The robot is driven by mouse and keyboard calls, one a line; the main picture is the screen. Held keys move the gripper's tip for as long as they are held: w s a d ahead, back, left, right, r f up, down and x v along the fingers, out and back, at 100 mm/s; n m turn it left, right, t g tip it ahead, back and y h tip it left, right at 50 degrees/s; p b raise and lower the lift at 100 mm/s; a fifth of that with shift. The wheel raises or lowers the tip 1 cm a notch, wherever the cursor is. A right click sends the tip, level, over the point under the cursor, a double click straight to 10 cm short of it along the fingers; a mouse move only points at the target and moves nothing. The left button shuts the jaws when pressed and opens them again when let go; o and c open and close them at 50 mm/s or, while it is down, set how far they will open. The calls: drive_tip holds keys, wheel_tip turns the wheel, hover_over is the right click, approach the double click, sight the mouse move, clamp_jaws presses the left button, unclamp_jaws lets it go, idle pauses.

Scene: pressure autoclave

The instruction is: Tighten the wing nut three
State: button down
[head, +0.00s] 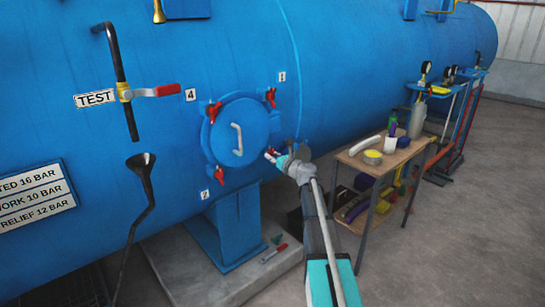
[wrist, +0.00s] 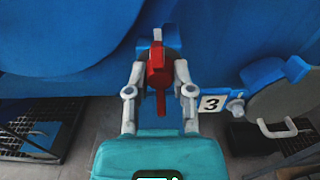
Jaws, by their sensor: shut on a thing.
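Wing nut three (wrist: 158,68) is red and sits at the lower right of the round blue hatch (head: 226,135). In the wrist view, the fingers of my gripper (wrist: 159,75) are closed on its two sides, and one red wing points down between them. The label "3" (wrist: 212,103) is just to the right of it. In the head view my gripper (head: 278,159) reaches the hatch edge and partly hides the nut (head: 270,154). Three other red wing nuts sit at the upper left (head: 214,112), upper right (head: 271,97) and lower left (head: 219,174) of the hatch.
A wooden-topped cart (head: 380,155) with bottles and tape stands close to the right of my arm. A red-handled valve (head: 155,91) and a black funnel pipe (head: 140,200) are at the left.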

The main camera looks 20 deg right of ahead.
idle(0.4)
drive_tip(key=shift+c, duration=2.4)
unclamp_jaws()
drive_tip(key=v, duration=1.2)
